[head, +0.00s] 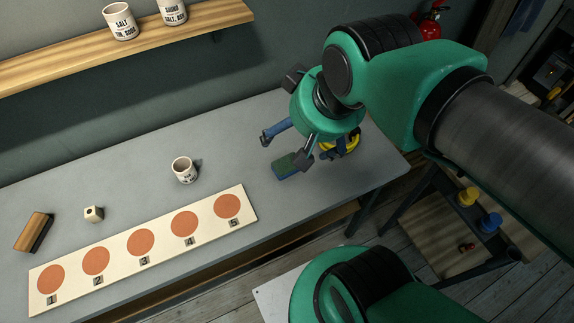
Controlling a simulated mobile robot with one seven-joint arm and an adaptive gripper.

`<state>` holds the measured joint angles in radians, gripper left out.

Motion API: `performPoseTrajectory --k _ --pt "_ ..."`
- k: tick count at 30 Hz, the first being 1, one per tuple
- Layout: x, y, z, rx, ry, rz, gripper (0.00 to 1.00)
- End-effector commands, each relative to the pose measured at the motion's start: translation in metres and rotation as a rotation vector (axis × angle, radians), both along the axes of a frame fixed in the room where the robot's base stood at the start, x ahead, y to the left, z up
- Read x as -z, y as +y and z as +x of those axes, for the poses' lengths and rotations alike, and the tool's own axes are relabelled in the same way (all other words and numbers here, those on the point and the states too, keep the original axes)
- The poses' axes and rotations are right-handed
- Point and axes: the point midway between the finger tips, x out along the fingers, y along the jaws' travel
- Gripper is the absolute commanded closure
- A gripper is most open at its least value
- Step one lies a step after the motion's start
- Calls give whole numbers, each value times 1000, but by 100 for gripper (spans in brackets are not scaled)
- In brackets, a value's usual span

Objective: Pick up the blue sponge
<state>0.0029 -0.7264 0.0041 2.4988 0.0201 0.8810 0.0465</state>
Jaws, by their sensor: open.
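The blue sponge (286,173), a small block with a green top, lies on the grey table (120,172) to the right of the numbered board. My gripper (285,150) is open just above and beside the sponge, pointing down at the table. One finger is left of and behind the sponge. The other is close to the sponge's right end; I cannot tell whether it touches. The gripper holds nothing that I can see.
A white board (145,263) with orange circles numbered 1 to 5 lies along the front edge. A lettered cup (184,170), a pale block (93,214) and a wooden brush-like block (34,232) stand left. A yellow object (352,144) is partly hidden behind my gripper.

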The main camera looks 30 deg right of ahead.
Motion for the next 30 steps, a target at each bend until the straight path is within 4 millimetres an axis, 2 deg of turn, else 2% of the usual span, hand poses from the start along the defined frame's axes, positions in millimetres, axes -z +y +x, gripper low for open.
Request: performPoseTrajectory --k 5,14,21,30 --pt "1 7 21 122 28 96 4" --pt "16 20 70 482 104 341 4" --pt "36 24 104 816 170 520 4" --pt "70 20 138 1267 240 702 4"
